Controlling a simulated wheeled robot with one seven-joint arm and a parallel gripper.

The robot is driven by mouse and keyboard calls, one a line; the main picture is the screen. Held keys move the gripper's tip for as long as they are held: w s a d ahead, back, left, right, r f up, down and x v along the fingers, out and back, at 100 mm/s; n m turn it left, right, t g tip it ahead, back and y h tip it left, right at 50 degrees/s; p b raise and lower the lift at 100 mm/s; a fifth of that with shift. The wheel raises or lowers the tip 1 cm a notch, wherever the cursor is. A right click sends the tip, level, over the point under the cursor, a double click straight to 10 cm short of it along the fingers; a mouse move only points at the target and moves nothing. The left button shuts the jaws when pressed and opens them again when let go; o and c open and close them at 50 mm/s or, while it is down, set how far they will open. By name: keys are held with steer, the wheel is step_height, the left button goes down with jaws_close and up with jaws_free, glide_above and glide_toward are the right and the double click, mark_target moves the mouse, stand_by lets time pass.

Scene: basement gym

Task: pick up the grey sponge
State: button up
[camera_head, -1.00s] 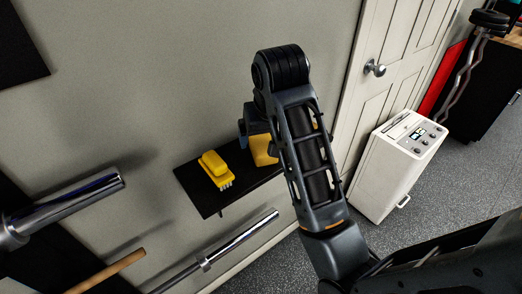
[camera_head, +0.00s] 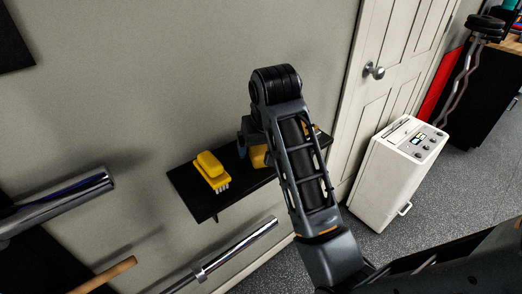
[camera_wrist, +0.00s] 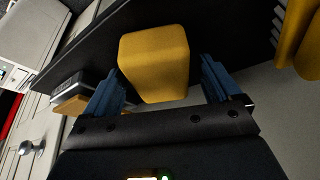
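A dark wall shelf (camera_head: 205,205) holds a yellow block (camera_head: 258,157), partly hidden by my arm in the head view. In the wrist view the yellow block (camera_wrist: 153,65) lies between the two blue fingers of my gripper (camera_wrist: 162,72). A gap shows at the right finger; the left finger is close, and contact is unclear. My gripper (camera_head: 248,142) is open over the shelf. In the wrist view a small greyish item (camera_wrist: 75,88) with a tan-yellow part sits beyond the left finger, partly hidden; it may be the grey sponge, but I cannot tell.
A yellow brush (camera_head: 212,170) with pale bristles lies on the shelf left of my gripper. Metal bar ends (camera_head: 75,200) jut out at lower left. A white door (camera_head: 390,60) and a white appliance (camera_head: 398,165) stand to the right. The wall is close behind the shelf.

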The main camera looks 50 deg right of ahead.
steer(key=c, duration=1)
steer(key=shift+r, duration=0.1)
step_height(320, 180, up, 4)
steer(key=shift+f+p, duration=0.1)
steer(key=shift+p, duration=0.7)
steer(key=shift+s+d+r+p, duration=0.65)
steer(key=shift+s+d+r, duration=0.5)
steer(key=shift+s+d, duration=0.25)
steer(key=shift+s+d+r+p, duration=0.65)
steer(key=shift+s+d+r, duration=0.5)
steer(key=shift+s+d, duration=0.2)
steer(key=shift+s+d+r+p, duration=0.65)
steer(key=shift+s+d+r, duration=0.5)
steer(key=shift+s+d, duration=0.25)
